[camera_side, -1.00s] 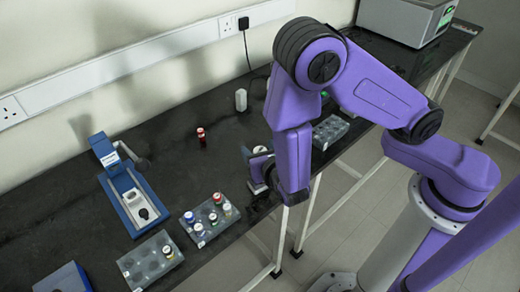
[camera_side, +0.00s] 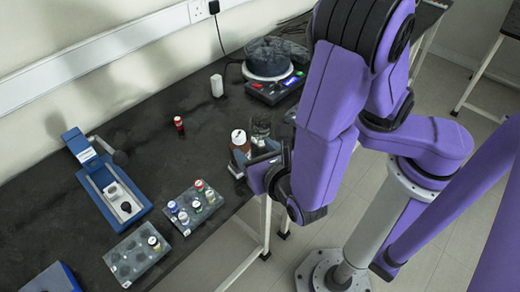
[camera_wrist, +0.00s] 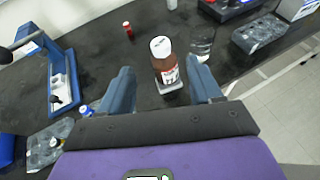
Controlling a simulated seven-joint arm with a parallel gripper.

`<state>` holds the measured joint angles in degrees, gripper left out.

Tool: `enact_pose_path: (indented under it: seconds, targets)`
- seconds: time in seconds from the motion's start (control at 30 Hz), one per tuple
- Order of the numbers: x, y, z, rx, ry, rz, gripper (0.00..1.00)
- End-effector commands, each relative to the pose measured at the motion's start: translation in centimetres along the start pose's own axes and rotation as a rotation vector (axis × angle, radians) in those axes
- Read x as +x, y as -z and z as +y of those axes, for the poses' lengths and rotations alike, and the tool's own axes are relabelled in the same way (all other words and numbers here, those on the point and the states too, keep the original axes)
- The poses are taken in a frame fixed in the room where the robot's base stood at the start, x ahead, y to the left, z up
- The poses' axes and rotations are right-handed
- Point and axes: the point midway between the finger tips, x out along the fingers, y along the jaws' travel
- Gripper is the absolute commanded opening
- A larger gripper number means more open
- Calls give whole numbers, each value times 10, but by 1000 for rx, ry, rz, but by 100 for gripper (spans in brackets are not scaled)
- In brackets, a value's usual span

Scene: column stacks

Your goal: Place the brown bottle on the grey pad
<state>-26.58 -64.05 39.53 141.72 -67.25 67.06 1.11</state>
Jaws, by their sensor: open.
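The brown bottle (camera_wrist: 168,68) has a white cap and a white label and stands upright. It also shows in the side view (camera_side: 240,146), partly behind my gripper. The grey pad (camera_wrist: 171,88) shows at the near side of the bottle's base in the wrist view. Bottle and pad overlap in the picture; I cannot tell whether the whole base rests on the pad. My gripper (camera_wrist: 160,72) is open, with one blue-grey finger on each side of the bottle and visible gaps to it in the wrist view.
A clear glass vessel (camera_wrist: 201,42) stands close to the right of the bottle. A red-brown vial (camera_side: 179,125) and a white container (camera_side: 217,85) stand farther back. Vial racks (camera_side: 194,205) and a blue device (camera_side: 110,190) are to the left. The bench's front edge is near.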

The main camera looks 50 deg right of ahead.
Motion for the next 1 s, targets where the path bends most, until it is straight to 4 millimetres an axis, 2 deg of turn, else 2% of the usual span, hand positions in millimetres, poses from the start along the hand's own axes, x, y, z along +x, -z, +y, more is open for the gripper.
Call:
enact_pose_path:
  seconds: [0.2,0.33,0.5,0.67,0.87,1.0]
  targets:
    - [-3,-1,-2,10,8,4,64]
    - [4,-10,-16,91,72,41,64]
    - [14,-29,-60,322,251,153,64]
    - [12,-39,-103,566,429,288,64]
    - [-6,-45,-149,869,629,475,64]
    - [-27,-49,-172,1082,754,620,64]
